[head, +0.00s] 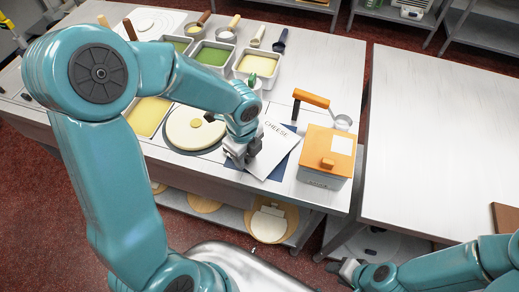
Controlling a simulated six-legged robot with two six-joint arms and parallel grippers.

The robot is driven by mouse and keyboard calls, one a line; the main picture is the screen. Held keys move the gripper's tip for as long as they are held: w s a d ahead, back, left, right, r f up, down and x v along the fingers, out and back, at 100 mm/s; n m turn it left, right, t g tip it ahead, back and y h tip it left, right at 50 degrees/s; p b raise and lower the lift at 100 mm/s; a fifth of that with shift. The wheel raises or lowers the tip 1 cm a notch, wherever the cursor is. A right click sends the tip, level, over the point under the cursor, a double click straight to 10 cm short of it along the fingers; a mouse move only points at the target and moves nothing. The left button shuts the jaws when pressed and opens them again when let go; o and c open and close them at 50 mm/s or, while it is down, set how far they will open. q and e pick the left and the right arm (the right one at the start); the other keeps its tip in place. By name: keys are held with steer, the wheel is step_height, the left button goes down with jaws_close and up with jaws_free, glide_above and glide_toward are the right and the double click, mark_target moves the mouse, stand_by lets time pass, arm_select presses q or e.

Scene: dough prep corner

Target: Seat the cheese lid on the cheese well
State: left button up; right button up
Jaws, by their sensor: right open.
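The cheese lid is a white flat panel (280,153) lettered CHEESE, over a dark blue mat (286,172) near the counter's front edge. My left gripper (243,156) is at the panel's left side and appears shut on it; the fingertips are partly hidden. The panel lies askew to the mat, and I cannot tell whether it touches it. Open wells stand behind: one with pale yellow contents (256,66) and a yellow one (148,115) partly behind my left arm. I see no label showing which is the cheese well. My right gripper (346,270) is open and empty, low at the lower right.
A round of dough (194,128) lies left of the panel. A green-filled well (211,56) stands behind it. An orange box (326,157) and an orange-handled tool (311,98) stand to the right. The steel table (440,130) across the gap is mostly bare.

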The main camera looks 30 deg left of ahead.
arm_select(q)
steer(key=shift+s+f, duration=0.35)
steer(key=shift+f, duration=0.15)
steer(key=c, duration=0.7)
steer(key=shift+r, duration=0.15)
steer(key=shift+w+r+p, duration=0.25)
steer(key=shift+r+p, duration=0.1)
steer(key=shift+p, duration=0.15)
jaws_close()
steer(key=shift+w+r+p, duration=0.1)
steer(key=shift+r+p, duration=0.3)
steer(key=shift+r, duration=0.2)
steer(key=shift+w, duration=0.1)
steer(key=shift+r+p, duration=3.65)
steer(key=shift+r, duration=2.4)
